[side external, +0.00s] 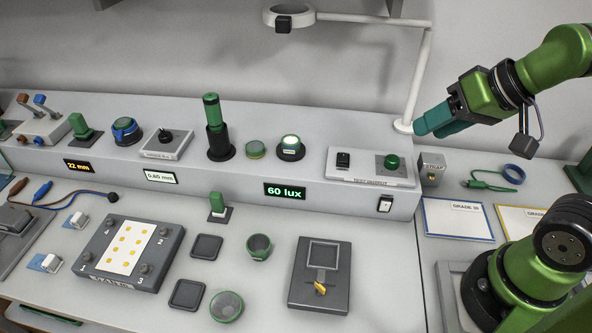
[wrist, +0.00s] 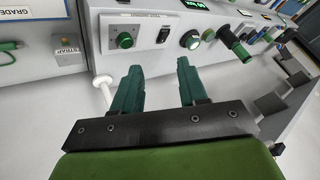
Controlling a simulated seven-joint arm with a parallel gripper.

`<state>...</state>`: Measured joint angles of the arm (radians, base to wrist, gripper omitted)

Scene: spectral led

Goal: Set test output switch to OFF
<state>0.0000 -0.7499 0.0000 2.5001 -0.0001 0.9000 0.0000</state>
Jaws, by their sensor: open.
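The test output panel (side external: 371,178) is a pale plate on the raised shelf, at the right end of the console. It carries a small black switch (side external: 343,159) on the left and a green round knob (side external: 391,161) on the right. In the wrist view the black switch (wrist: 163,35) and the green knob (wrist: 125,40) lie beyond my fingertips. The switch position is too small to read. My gripper (side external: 422,126) is open and empty, above and to the right of the panel, apart from it. Its teal fingers (wrist: 158,72) show spread in the wrist view.
A white rocker switch (side external: 385,204) sits on the console front below the panel. A lamp post (side external: 418,80) stands beside the gripper. A lit round lamp (side external: 291,145) and green-black cylinder (side external: 213,128) stand left. A strap box (side external: 432,170) is right of the panel.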

